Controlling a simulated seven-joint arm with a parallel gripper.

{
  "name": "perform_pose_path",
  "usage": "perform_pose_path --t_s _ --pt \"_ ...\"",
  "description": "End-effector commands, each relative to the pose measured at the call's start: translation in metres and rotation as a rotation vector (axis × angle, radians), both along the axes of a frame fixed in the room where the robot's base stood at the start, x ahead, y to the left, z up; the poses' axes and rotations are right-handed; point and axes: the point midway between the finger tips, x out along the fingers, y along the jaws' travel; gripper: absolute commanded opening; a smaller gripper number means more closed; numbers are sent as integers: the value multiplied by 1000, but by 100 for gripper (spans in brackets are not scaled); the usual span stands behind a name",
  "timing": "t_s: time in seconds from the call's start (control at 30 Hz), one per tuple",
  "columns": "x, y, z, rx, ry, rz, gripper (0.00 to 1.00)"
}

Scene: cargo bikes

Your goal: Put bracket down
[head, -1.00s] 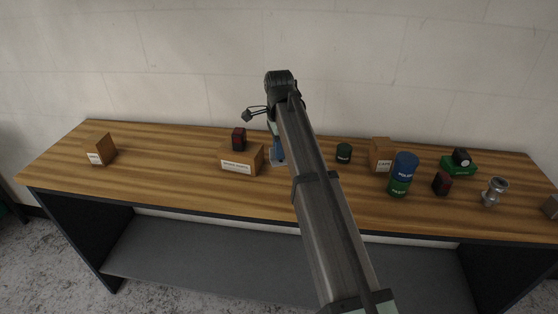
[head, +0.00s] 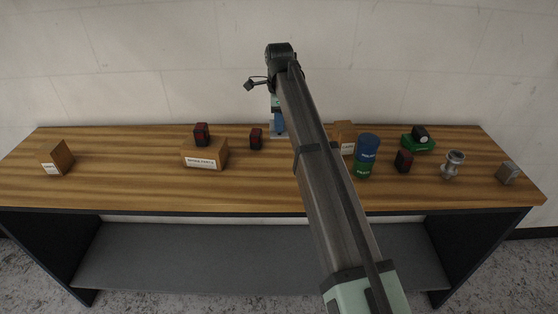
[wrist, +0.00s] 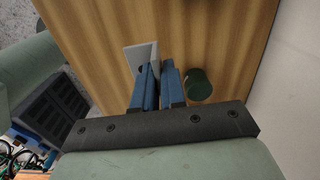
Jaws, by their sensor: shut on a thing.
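My gripper (wrist: 160,75) has blue fingers shut on a light grey bracket (wrist: 138,54), a flat plate with a dark hole, seen in the wrist view. The bracket shows at the fingertips, over the wooden bench top (wrist: 215,35); whether it touches the wood I cannot tell. In the head view the gripper (head: 278,122) points down at the back of the bench, partly hidden by my arm, and a pale bit of the bracket (head: 278,136) shows below it. A dark green can (wrist: 198,86) stands close to the right of the fingers in the wrist view.
Left of the gripper are a red-and-black block (head: 256,138) and a cardboard box (head: 206,156) with another such block (head: 201,133) on top. Bench front-left is clear.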

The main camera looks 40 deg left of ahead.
Motion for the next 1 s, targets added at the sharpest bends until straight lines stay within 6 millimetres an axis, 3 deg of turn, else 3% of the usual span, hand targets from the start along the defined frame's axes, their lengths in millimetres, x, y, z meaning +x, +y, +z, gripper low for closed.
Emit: perform_pose_path --t_s 0.17,0.5,1.0 --pt "-1 0 -10 -1 1 -30 0" --pt "-1 0 -59 -1 1 -29 0" --pt "-1 0 -100 0 0 -29 0"
